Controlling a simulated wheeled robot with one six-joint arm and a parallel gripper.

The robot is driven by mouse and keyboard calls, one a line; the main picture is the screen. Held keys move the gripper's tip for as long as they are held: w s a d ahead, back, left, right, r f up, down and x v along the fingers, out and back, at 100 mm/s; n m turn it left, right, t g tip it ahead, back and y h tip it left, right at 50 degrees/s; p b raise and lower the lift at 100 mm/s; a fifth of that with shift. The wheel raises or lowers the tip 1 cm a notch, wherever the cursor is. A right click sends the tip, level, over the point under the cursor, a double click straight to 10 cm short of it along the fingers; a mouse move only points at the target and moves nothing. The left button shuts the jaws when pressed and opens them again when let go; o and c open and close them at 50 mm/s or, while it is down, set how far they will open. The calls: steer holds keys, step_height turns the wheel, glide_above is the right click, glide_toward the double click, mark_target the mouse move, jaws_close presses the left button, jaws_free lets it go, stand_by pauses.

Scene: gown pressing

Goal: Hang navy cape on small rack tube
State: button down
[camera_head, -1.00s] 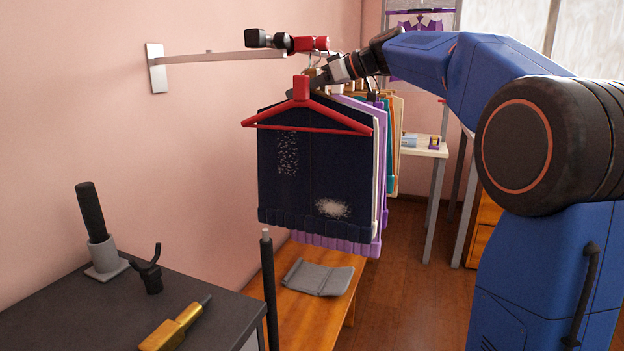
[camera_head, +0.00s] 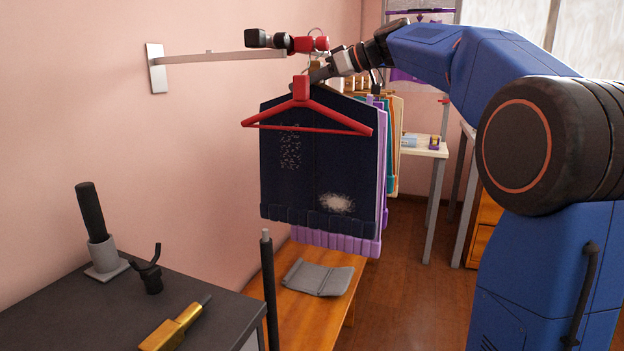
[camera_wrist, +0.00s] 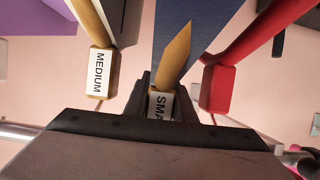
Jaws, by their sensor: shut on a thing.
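The navy cape (camera_head: 315,180), with white specks and a pale patch, hangs just behind a bare red hanger (camera_head: 301,90) in the head view. My gripper (camera_head: 322,74) is at the top of the cape. In the wrist view my gripper (camera_wrist: 163,92) is shut on a wooden hanger (camera_wrist: 175,58), whose label begins "SMA". Navy cloth (camera_wrist: 196,22) shows beside this hanger. The red hanger (camera_wrist: 218,85) is close on the right, and a wooden hanger labelled MEDIUM (camera_wrist: 102,72) on the left. I cannot tell which tube is the small rack's.
A wall-mounted rail (camera_head: 215,57) runs toward a red tube (camera_head: 308,44) above the hangers. Lavender cloth (camera_head: 340,241) and other garments hang close behind the cape. A dark table (camera_head: 75,315) with tools and a wooden bench (camera_head: 300,320) with folded grey cloth are below.

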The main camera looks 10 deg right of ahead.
mark_target(322, 85)
steer(key=shift+s+d, duration=0.6)
steer(key=shift+d, duration=0.2)
steer(key=shift+s+d, duration=0.55)
steer(key=shift+d, duration=0.3)
steer(key=shift+s+d, duration=0.6)
steer(key=shift+d, duration=0.2)
